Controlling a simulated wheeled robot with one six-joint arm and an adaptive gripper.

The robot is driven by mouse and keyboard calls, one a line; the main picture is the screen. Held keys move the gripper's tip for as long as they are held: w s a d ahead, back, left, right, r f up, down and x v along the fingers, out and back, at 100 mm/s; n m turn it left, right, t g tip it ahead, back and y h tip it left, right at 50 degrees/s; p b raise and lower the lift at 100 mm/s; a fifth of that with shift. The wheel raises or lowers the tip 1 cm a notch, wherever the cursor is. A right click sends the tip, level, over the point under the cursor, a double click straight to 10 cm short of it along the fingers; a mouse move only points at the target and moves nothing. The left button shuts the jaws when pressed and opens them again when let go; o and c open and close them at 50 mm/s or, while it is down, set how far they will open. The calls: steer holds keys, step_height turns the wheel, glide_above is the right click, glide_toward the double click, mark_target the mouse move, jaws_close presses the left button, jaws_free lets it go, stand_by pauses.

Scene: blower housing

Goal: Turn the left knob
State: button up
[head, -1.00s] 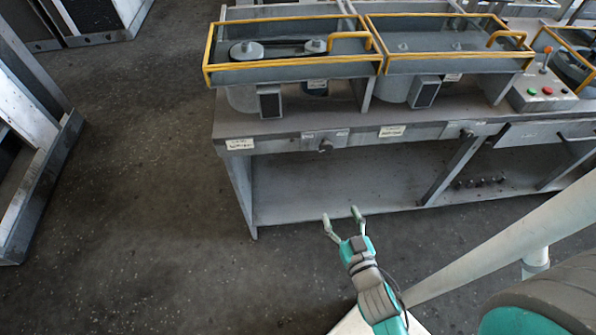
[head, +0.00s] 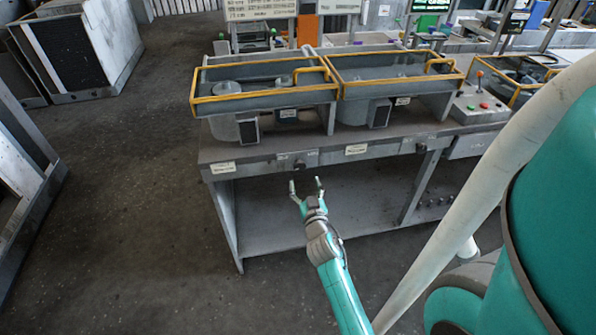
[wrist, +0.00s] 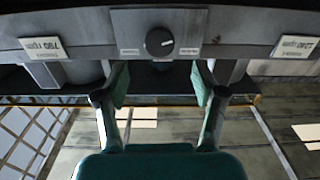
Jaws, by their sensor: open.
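The left knob (head: 299,164) is a small dark knob on the front edge of the bench, below the left yellow-railed tray. In the wrist view the knob (wrist: 159,41) is round and black with a light pointer mark, on a grey plate between two small labels. My gripper (head: 305,184) is open and empty, just in front of and slightly below the knob in the head view. In the wrist view its two fingers (wrist: 159,86) stand apart, with the knob above the gap between them. No contact with the knob shows.
A second knob (head: 421,147) sits further right on the same bench edge. White labels (head: 356,149) are on the front edge. A control box (head: 482,104) with buttons stands on the right. Below the edge is an open shelf (head: 270,225). The floor to the left is clear.

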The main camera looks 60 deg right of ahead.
mark_target(300, 168)
steer(key=x, duration=0.7)
steer(key=shift+w+d, duration=0.15)
steer(key=shift+d, duration=0.05)
steer(key=c, duration=1.1)
steer(key=shift+c, duration=0.2)
